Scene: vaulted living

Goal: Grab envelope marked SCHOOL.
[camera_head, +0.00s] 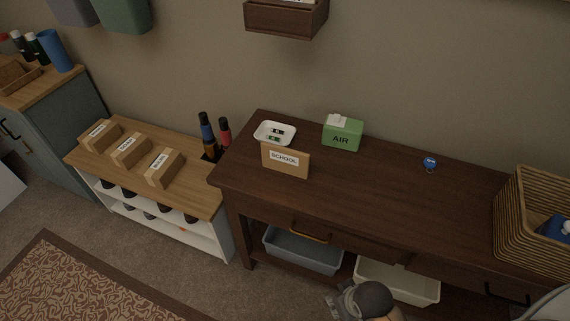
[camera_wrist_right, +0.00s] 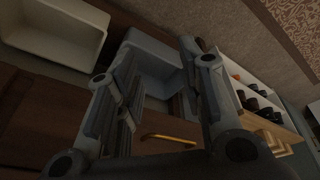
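The envelope marked SCHOOL (camera_head: 287,168) is tan with a white label. It stands upright near the left end of the dark wooden console table (camera_head: 390,199), close to the front edge. In the head view my right gripper (camera_head: 345,297) is partly visible at the bottom, in front of the table and well apart from the envelope. In the right wrist view my right gripper (camera_wrist_right: 160,62) has its fingers spread with nothing held between them. The envelope does not show in that view. My left gripper is not in view.
A white dish (camera_head: 262,130) sits behind the envelope, and a green AIR box (camera_head: 342,137) stands to its right. A wicker basket (camera_head: 515,225) is at the right end. Bins (camera_head: 302,252) sit below. Labelled boxes (camera_head: 165,168) stand on the low shelf. The table's middle is mostly clear.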

